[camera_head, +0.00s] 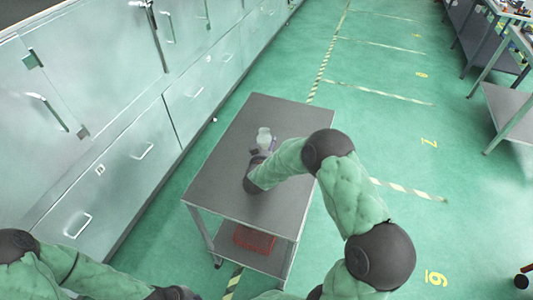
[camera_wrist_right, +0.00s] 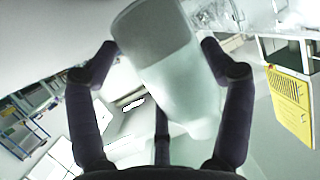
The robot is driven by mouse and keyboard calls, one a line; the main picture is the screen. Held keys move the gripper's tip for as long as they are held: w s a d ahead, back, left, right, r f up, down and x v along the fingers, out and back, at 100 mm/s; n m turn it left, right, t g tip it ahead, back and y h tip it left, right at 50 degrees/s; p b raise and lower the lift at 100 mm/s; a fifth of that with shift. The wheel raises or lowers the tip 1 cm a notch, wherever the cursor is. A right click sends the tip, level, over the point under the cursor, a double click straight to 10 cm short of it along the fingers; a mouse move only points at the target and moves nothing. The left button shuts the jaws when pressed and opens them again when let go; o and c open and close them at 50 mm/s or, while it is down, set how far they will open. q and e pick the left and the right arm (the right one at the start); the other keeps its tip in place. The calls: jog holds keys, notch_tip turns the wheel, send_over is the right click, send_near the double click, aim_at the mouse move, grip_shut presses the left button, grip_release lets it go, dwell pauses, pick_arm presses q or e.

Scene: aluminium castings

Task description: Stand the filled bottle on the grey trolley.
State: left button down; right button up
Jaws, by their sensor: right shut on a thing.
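The bottle (camera_head: 264,134) is pale and whitish; it shows over the far half of the grey trolley's top (camera_head: 225,185) in the head view. My right gripper (camera_head: 261,147) is shut on it. In the right wrist view the bottle (camera_wrist_right: 160,65) fills the space between the fingers of the right gripper (camera_wrist_right: 158,58), its grey end towards the top. I cannot tell whether the bottle touches the trolley top. The gripper hides its lower part in the head view. My left arm's dark end (camera_head: 174,293) shows at the bottom edge; its fingers cannot be made out.
The rest of the trolley top is bare. A red crate (camera_head: 254,239) lies on its lower shelf. Pale metal cabinets (camera_head: 130,145) run along the left. Other benches (camera_head: 512,108) stand at the far right. Green floor right of the trolley is clear.

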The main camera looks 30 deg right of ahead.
jog(key=shift+f, duration=0.9)
jog(key=shift+f, duration=0.2)
jog(key=o, duration=1.2)
jog(key=shift+r, duration=0.1)
jog(key=shift+s+a+r, duration=0.1)
jog(key=shift+a+r, duration=0.05)
jog(key=p+v, duration=0.2)
jog(key=v, duration=0.9)
jog(key=shift+s+a+r, duration=0.1)
jog(key=shift+s+a, duration=0.1)
jog(key=shift+s, duration=0.15)
